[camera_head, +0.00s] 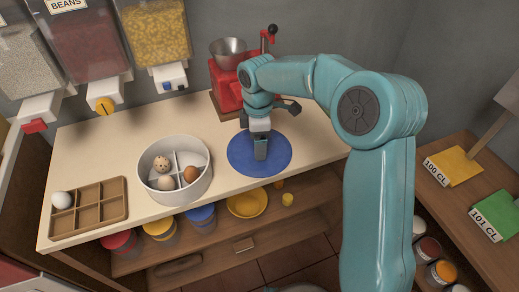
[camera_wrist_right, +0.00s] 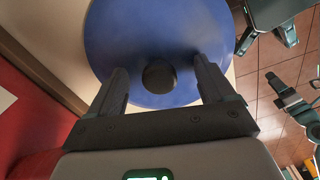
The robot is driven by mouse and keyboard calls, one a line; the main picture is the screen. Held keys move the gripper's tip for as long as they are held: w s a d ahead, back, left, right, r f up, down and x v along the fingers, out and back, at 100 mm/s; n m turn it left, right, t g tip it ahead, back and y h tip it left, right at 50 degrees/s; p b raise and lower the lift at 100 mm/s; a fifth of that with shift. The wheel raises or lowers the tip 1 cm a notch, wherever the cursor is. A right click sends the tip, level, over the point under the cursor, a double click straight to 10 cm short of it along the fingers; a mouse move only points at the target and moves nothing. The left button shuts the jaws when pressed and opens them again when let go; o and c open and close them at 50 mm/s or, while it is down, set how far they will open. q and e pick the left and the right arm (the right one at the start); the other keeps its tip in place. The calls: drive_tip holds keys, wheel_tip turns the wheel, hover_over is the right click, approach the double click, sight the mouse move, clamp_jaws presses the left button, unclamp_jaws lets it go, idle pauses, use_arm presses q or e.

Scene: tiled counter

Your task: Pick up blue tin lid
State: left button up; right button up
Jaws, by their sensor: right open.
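The blue tin lid (camera_head: 243,165) is a flat round disc on the right part of the cream counter, near its front edge. In the right wrist view the lid (camera_wrist_right: 165,30) fills the upper middle and has a dark round knob (camera_wrist_right: 159,77) on it. My right gripper (camera_head: 260,150) points down over the lid and partly hides it in the head view. Its fingers are open, one on each side of the knob, with a visible gap on both sides. My left gripper is not in view.
A red machine with a metal bowl (camera_head: 229,51) stands just behind the lid. A white divided bowl of eggs (camera_head: 158,195) and a brown compartment tray (camera_head: 90,215) stand to the left. Coloured tins and a yellow dish (camera_head: 247,203) are on the shelf below.

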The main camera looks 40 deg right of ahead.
clamp_jaws()
drive_tip(key=shift+r, duration=0.15)
